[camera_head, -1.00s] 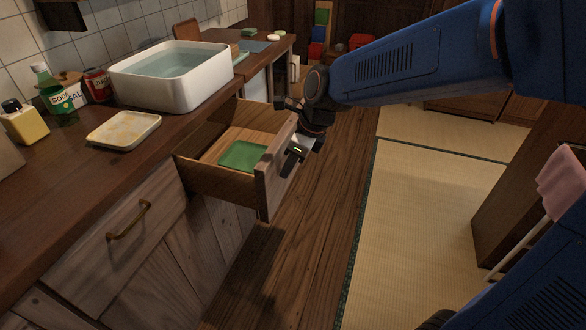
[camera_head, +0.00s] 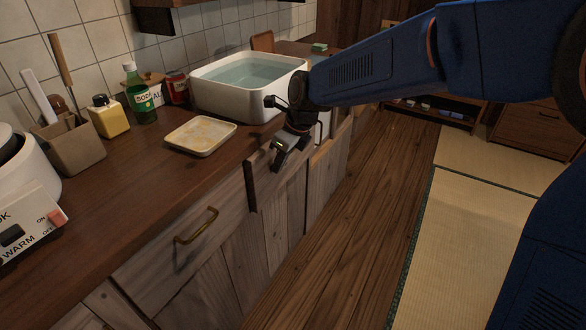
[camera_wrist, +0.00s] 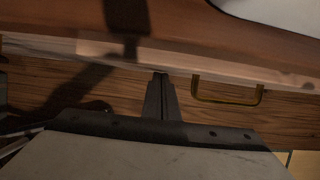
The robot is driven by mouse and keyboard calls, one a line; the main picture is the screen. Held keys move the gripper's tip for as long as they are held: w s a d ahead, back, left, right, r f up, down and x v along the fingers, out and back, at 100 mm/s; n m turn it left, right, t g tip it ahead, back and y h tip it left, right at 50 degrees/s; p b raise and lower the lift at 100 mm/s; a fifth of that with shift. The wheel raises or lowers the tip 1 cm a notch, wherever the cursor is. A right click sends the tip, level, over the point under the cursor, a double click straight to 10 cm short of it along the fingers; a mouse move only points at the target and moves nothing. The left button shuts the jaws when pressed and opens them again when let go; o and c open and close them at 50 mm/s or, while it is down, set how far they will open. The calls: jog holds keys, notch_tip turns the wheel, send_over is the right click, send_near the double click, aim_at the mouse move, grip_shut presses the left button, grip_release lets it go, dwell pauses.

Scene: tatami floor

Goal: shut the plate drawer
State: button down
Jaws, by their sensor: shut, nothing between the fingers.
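The plate drawer (camera_head: 275,178) is pushed in under the counter, and its inside and the green plate no longer show. A dark strip along its left edge suggests its front stands slightly proud of the cabinet; I cannot tell exactly how far. My gripper (camera_head: 279,160) is shut and empty, at the upper part of the drawer front. In the wrist view, my gripper (camera_wrist: 160,78) points at the drawer front's pale top edge (camera_wrist: 110,50), left of a brass handle (camera_wrist: 228,99). Whether the fingertips touch the wood is unclear.
The counter (camera_head: 150,190) holds a white basin (camera_head: 225,100) of water, a cream tray (camera_head: 200,136), a soda bottle (camera_head: 140,100) and a red can (camera_head: 176,88). A neighbouring drawer with a brass handle (camera_head: 197,227) is shut. The wooden floor (camera_head: 350,220) is clear.

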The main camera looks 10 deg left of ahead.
jog(key=shift+w+a, duration=0.3)
jog(key=shift+a, duration=0.65)
jog(key=shift+w+a+r, duration=0.1)
jog(key=shift+w+a, duration=0.05)
jog(key=shift+a, duration=0.15)
jog(key=shift+a+r, duration=0.1)
